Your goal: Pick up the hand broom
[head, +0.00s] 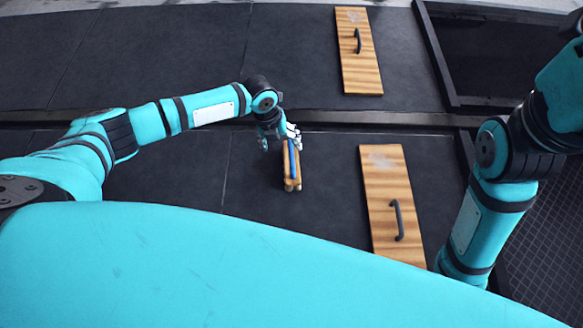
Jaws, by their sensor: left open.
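The hand broom (291,170) lies on the dark floor near the middle of the head view. It has a tan, wooden-looking body with a blue strip along its top. My left gripper (279,141) is at the broom's far end, with its fingers apart around or just above that end. I cannot tell whether the fingers touch it. My right arm comes down at the right side, and its gripper is out of view.
A wooden board with a black handle (386,205) lies right of the broom. A similar board (358,55) lies farther back. A dark raised-edge recess (490,60) is at the upper right. The floor left of the broom is clear.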

